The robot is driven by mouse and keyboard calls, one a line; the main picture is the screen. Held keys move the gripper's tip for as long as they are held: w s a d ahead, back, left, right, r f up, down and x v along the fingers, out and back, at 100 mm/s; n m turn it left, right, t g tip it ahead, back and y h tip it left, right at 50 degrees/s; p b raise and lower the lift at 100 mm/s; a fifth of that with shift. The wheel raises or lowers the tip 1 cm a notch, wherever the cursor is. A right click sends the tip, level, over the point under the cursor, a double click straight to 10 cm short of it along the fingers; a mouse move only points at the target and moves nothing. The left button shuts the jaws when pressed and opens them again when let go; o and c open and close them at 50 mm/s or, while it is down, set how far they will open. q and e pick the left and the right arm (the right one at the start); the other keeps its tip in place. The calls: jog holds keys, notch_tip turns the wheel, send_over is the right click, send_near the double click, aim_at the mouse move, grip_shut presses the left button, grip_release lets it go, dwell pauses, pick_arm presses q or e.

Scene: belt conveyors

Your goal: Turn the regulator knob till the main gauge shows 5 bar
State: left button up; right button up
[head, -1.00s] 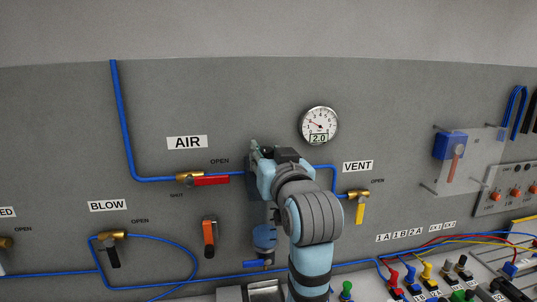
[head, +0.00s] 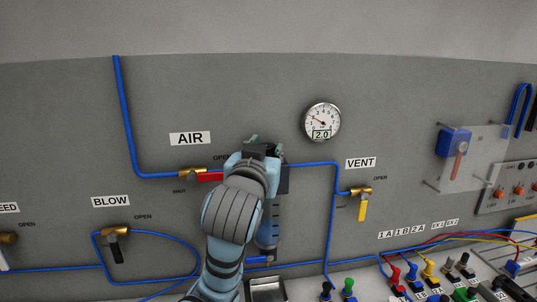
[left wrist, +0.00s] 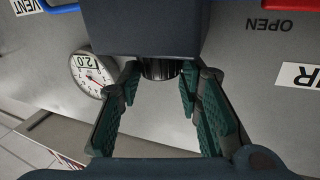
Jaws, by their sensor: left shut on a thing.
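The main gauge (head: 322,122) is a round white dial on the panel, and its digital display reads 2.0. It also shows upside down in the left wrist view (left wrist: 90,74), again with 2.0. The regulator (head: 283,180) is a dark block in the blue air line, with a blue-grey bowl (head: 268,228) below. Its black ribbed knob (left wrist: 160,70) lies between the fingertips of my left gripper (left wrist: 160,78), which is shut on it. In the head view my left gripper (head: 258,150) covers the knob. My right gripper is not in view.
The AIR valve has a red handle (head: 209,176) close left of my gripper. The VENT valve has a yellow handle (head: 362,211) to the right. The BLOW valve (head: 116,245) is at lower left. Plugs and hoses crowd the lower right. The panel above is clear.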

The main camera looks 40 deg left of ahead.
pick_arm(q)
jog(key=m+t+h+b, duration=0.1)
jog(key=m+h+b, duration=0.1)
jog(key=h+b, duration=0.1)
jog(key=a+m+h+b, duration=0.1)
jog(key=m+h+b, duration=0.1)
jog(key=h+b, duration=0.1)
jog(key=m+t+h+b, duration=0.1)
jog(key=m+h+b, duration=0.1)
jog(key=h+b, duration=0.1)
jog(key=shift+s+a+f+t+b, duration=0.2)
jog(key=shift+a+f+t+b, duration=0.15)
jog(key=shift+b, duration=0.3)
jog(key=m+h, duration=0.1)
jog(key=h, duration=0.1)
jog(key=m+h+b, duration=0.1)
jog(key=h, duration=0.1)
jog(key=shift+a+r+m, duration=0.15)
jog(key=shift+r+m, duration=0.1)
jog(key=shift+m, duration=0.05)
jog(key=shift+w+a+m+g+h, duration=0.15)
jog(key=shift+m+g+h, duration=0.85)
jog(key=shift+h, duration=0.8)
jog(key=shift+m, duration=0.3)
jog(key=o, duration=1.2)
